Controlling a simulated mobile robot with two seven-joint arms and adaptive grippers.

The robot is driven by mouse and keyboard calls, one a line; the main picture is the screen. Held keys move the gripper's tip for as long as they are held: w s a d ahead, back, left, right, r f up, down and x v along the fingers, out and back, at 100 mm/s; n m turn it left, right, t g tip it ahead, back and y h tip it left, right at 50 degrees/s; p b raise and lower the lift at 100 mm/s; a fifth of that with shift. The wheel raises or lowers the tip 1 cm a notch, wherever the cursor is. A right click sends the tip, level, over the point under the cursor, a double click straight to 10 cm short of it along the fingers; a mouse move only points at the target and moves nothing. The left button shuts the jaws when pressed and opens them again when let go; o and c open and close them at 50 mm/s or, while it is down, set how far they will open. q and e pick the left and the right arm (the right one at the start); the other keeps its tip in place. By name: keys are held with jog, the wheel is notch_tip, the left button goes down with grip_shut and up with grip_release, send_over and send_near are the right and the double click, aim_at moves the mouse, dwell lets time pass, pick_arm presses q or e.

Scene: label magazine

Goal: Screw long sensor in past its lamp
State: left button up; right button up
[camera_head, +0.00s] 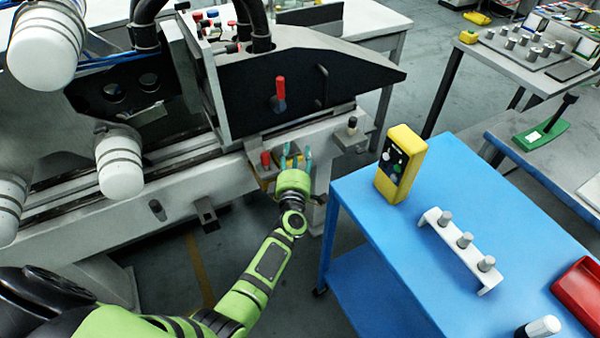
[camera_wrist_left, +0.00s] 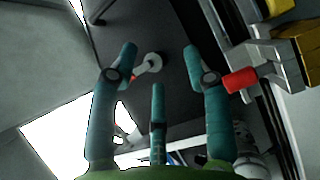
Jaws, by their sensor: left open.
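My left gripper (camera_head: 296,157), green with teal fingers, reaches to the front edge of the machine. Its fingers are spread with nothing seen between them; they also show in the wrist view (camera_wrist_left: 165,75). A red-ended cylinder (camera_head: 265,159) stands just left of the fingers in the head view. In the wrist view a red cylinder (camera_wrist_left: 240,80) sits in a grey bracket (camera_wrist_left: 276,67), beside the right finger; contact cannot be told. Another small post with a dark top (camera_head: 352,123) stands on a ledge to the right. I cannot tell which is the long sensor, and no lit lamp is clear.
A red-handled lever (camera_head: 280,95) is on the dark machine panel above the gripper. The blue table (camera_head: 390,262) at right carries a yellow button box (camera_head: 401,163), a white rack with three grey cylinders (camera_head: 455,249) and a red tray (camera_head: 578,296). Floor shows between machine and table.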

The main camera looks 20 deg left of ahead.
pick_arm(q)
jog(key=shift+s+d+f+m+g+h, duration=0.15)
jog(key=shift+s+d+f+m+h, duration=0.15)
jog(key=shift+f+m, duration=0.35)
jog(key=shift+s+d+f+m+g+h, duration=0.1)
jog(key=shift+s+d+f+m+h, duration=0.2)
jog(key=shift+f, duration=0.6)
jog(key=shift+s+d+f+m+g+h, duration=0.15)
jog(key=shift+s+d+f+m+h, duration=0.15)
jog(key=shift+f+m, duration=0.4)
